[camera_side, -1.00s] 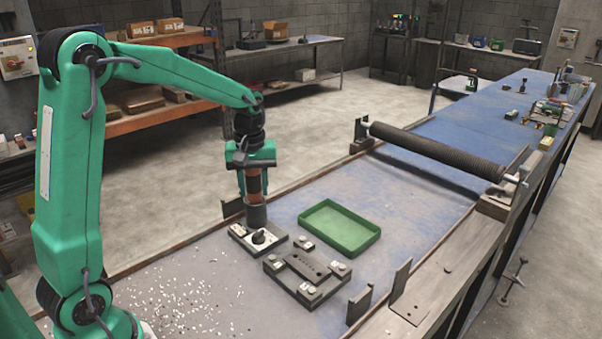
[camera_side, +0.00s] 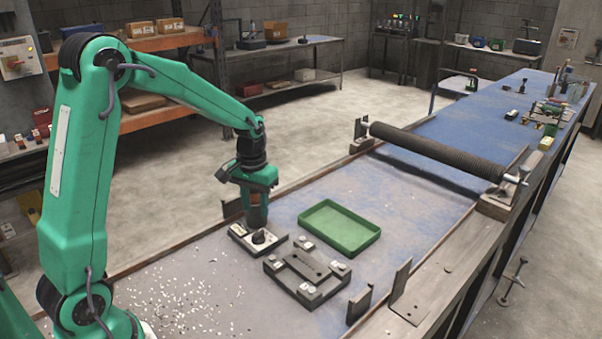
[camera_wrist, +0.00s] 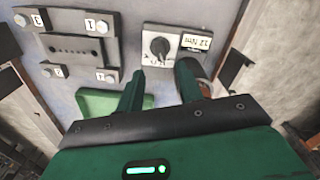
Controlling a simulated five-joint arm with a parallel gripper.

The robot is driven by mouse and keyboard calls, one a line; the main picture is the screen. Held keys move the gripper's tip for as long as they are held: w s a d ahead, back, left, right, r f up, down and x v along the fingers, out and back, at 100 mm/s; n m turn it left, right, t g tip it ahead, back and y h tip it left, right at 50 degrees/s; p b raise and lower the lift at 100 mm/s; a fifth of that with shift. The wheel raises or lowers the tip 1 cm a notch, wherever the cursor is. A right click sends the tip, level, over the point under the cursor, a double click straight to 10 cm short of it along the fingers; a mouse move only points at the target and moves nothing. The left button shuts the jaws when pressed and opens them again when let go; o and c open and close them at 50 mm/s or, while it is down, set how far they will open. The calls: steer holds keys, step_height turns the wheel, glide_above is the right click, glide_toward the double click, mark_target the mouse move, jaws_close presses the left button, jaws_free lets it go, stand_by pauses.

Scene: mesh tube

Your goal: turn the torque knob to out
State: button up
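The torque knob (camera_side: 264,237) is a black dial on a pale-faced unit (camera_side: 241,235) on the bench. In the wrist view the knob (camera_wrist: 160,46) shows ahead of my fingers, beside a small label panel (camera_wrist: 196,41). The markings around the dial are too small to read. My gripper (camera_wrist: 158,72) is open, with its two fingers apart and nothing visible between them. It is tilted, above and behind the unit, and not touching the knob.
A grey fixture block (camera_side: 306,273) with pale corner pads lies in front of the unit. A green tray (camera_side: 366,243) stands to its right. Upright metal brackets (camera_side: 360,304) line the near edge. A ribbed roller (camera_side: 430,150) crosses the bench farther back.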

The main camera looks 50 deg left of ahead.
mark_target(258, 232)
steer(key=shift+f, duration=3.85)
jaws_close()
